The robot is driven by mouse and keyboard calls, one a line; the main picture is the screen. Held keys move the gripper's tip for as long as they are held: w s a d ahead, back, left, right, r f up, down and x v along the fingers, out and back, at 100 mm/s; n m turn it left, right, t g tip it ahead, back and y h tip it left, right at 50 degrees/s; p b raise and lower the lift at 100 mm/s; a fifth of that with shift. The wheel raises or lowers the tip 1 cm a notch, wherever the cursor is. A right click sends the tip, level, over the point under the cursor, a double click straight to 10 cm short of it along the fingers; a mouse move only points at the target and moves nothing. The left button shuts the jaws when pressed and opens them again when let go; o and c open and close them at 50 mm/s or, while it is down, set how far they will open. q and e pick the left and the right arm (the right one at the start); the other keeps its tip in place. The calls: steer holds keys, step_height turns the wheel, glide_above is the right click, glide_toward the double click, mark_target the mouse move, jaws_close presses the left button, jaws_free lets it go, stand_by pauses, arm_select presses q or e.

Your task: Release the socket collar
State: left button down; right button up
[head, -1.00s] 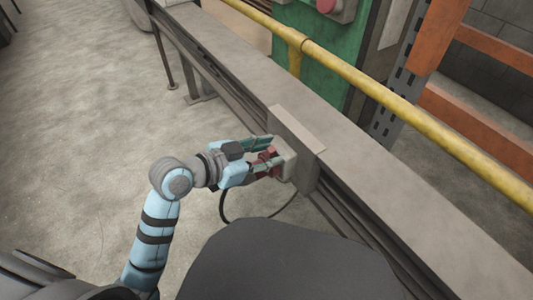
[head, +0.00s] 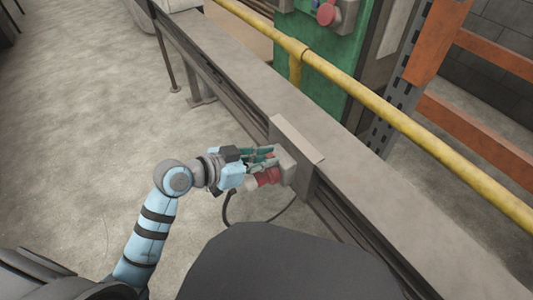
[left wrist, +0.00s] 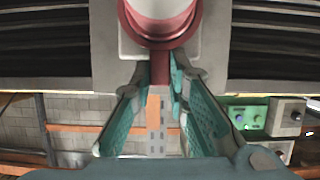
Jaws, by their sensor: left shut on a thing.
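The red socket collar (head: 268,177) sits on the front of a pale socket box (head: 288,166) fixed to the side of the long grey beam. In the left wrist view the collar (left wrist: 159,40) is a red ring around a pale plug end (left wrist: 157,8), with a red tab (left wrist: 160,68) pointing down. My left gripper (head: 268,156) is at the collar, its teal fingers on either side of the tab. In the wrist view the left gripper (left wrist: 161,72) is shut on this tab. My right gripper is not in view.
A black cable (head: 228,210) hangs in a loop below the socket. The grey beam (head: 370,185) runs diagonally, with a yellow rail (head: 390,110) behind it. A green cabinet with a red button (head: 326,14) stands beyond. The floor at left is clear.

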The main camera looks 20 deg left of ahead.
arm_select(q)
steer(key=c, duration=1.6)
jaws_free()
steer(key=shift+o, duration=0.2)
steer(key=v, duration=1.2)
